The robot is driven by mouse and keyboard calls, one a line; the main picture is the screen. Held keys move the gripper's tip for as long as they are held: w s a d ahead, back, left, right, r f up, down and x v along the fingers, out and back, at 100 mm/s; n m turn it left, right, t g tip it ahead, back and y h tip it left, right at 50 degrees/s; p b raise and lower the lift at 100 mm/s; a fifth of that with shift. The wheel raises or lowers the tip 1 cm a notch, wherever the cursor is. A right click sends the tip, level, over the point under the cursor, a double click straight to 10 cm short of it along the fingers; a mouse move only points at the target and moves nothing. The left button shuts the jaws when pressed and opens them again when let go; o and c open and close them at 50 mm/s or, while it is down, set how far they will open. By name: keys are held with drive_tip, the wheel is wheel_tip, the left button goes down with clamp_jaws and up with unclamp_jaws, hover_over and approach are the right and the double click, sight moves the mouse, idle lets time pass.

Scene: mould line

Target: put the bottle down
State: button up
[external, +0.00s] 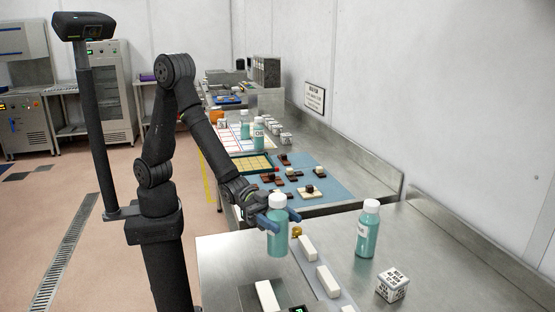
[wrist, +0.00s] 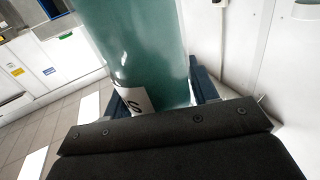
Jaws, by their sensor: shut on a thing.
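A teal bottle with a white cap (external: 278,235) is held upright in my gripper (external: 276,216) at the near left part of the steel table. My gripper's blue fingers are shut around its upper part. In the wrist view the bottle (wrist: 140,45) fills the upper middle, with part of a white label low on it. The blue fingers (wrist: 190,82) show on either side of it. I cannot tell whether the bottle's base touches the table.
A second teal bottle (external: 367,230) stands to the right, near a white printed cube (external: 392,285). White blocks (external: 327,281) lie in a row beside the held bottle. A blue mat (external: 325,183) with brown and white pieces lies farther back. The steel table (external: 430,265) is clear at right.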

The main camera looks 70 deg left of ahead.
drive_tip(key=s+d+r, duration=0.1)
drive_tip(key=s+r, duration=0.5)
drive_tip(key=s, duration=0.4)
drive_tip(key=w+a+n+t+y, duration=0.7)
drive_tip(key=w+a+t, duration=0.1)
drive_tip(key=w+a, duration=1.55)
drive_tip(key=w+a+n+t+y, duration=0.1)
drive_tip(key=w+a+n+y, duration=0.15)
drive_tip(key=a, duration=0.75)
drive_tip(key=w+a+n+t+y, duration=0.15)
drive_tip(key=a+y, duration=0.25)
drive_tip(key=a, duration=0.5)
drive_tip(key=w+a+n+t+y, duration=0.1)
drive_tip(key=w+a+n+y, duration=0.15)
drive_tip(key=a, duration=0.75)
drive_tip(key=s+d+m+g+h, duration=0.1)
drive_tip(key=s+d+m+h, duration=0.15)
drive_tip(key=d, duration=0.75)
drive_tip(key=s+d+m+g+h, duration=0.1)
drive_tip(key=s+d+m+h, duration=0.2)
drive_tip(key=d, duration=0.8)
drive_tip(key=s+d+m+g+h, duration=0.2)
drive_tip(key=d+h, duration=0.2)
drive_tip(key=d, duration=0.6)
drive_tip(key=s+d+m+g+h, duration=0.6)
drive_tip(key=s+d+g, duration=0.1)
drive_tip(key=s+d, duration=1.4)
drive_tip(key=shift+s+d, duration=0.3)
drive_tip(key=shift+s, duration=0.3)
drive_tip(key=shift+g+h, duration=0.25)
